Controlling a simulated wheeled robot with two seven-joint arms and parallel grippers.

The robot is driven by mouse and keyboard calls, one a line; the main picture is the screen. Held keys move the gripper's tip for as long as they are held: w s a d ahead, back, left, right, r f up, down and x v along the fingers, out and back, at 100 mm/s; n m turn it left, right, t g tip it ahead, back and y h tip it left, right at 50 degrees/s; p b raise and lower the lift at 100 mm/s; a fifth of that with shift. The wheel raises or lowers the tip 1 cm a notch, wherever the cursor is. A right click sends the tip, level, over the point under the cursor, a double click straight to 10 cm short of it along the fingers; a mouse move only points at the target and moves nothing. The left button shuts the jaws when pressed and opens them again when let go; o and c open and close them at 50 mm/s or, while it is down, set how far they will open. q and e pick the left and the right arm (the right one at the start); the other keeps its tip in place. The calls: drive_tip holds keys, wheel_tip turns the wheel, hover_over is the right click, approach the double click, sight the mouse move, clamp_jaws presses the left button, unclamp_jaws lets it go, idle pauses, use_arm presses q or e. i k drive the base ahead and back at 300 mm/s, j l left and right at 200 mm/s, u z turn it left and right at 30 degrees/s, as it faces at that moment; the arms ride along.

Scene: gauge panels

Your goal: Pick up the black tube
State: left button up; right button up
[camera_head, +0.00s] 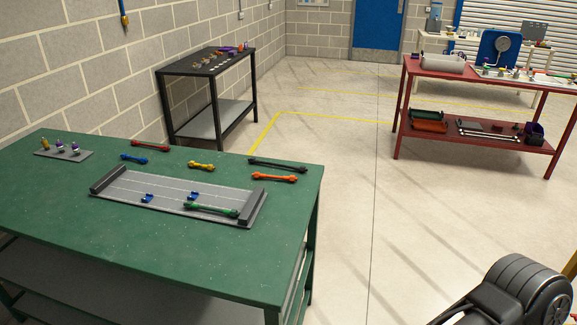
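The black tube (277,165) lies flat near the far right corner of the green table (150,250). It is a slim dark piece with wider ends. An orange tube (274,177) lies just in front of it, apart from it. A yellow tube (201,166), a red tube (150,146) and a blue tube (134,158) lie farther left. A green tube (211,210) rests on the grey plate fixture. Neither of my grippers shows in the head view.
The grey plate (140,190) with dark end blocks and small blue clips takes the table's middle. A small plate with fittings (64,151) sits at the left. A black table (207,68) and a red table (475,90) stand beyond.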

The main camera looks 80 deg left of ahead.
sight(251, 160)
drive_tip(key=i+j+u, duration=0.15)
drive_tip(key=i+u, duration=0.8)
drive_tip(key=u, duration=0.2)
drive_tip(key=i+l+u, duration=0.15)
drive_tip(key=i+u, duration=0.25)
drive_tip(key=i+j+u, duration=0.25)
drive_tip(key=u, duration=0.15)
drive_tip(key=i+u, duration=0.85)
drive_tip(key=i, duration=0.1)
